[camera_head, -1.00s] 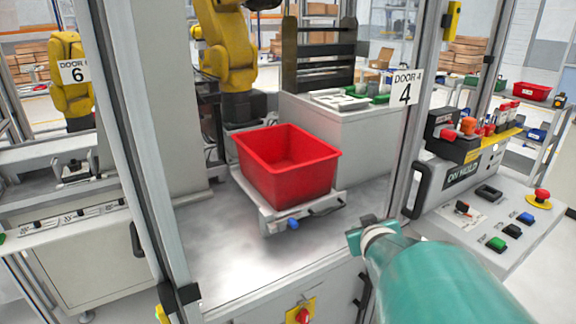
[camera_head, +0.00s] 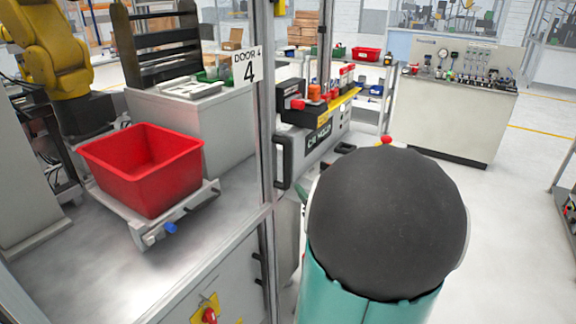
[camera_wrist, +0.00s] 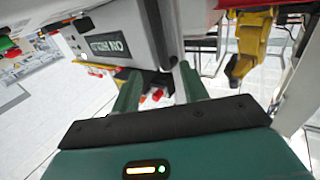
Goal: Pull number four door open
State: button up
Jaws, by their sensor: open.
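Door number four is a clear panel with a white "DOOR 4" sign (camera_head: 247,68) near its upper right. Its black upright handle (camera_head: 283,162) is on the metal post at the right edge. No clear gap shows along that edge. In the head view my teal arm with a dark rounded cap hides nearly all of my gripper. In the wrist view my gripper (camera_wrist: 161,88) is open, with two green fingers apart. A black handle bar (camera_wrist: 164,38) shows between and beyond the fingertips. I cannot tell whether they touch it.
Behind the panel, a red bin (camera_head: 145,165) sits on a metal tray near a yellow robot arm (camera_head: 45,50).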

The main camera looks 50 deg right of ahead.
aim_at(288, 164)
jog(key=x, duration=1.3)
jog(key=shift+c, duration=0.2)
grip_shut()
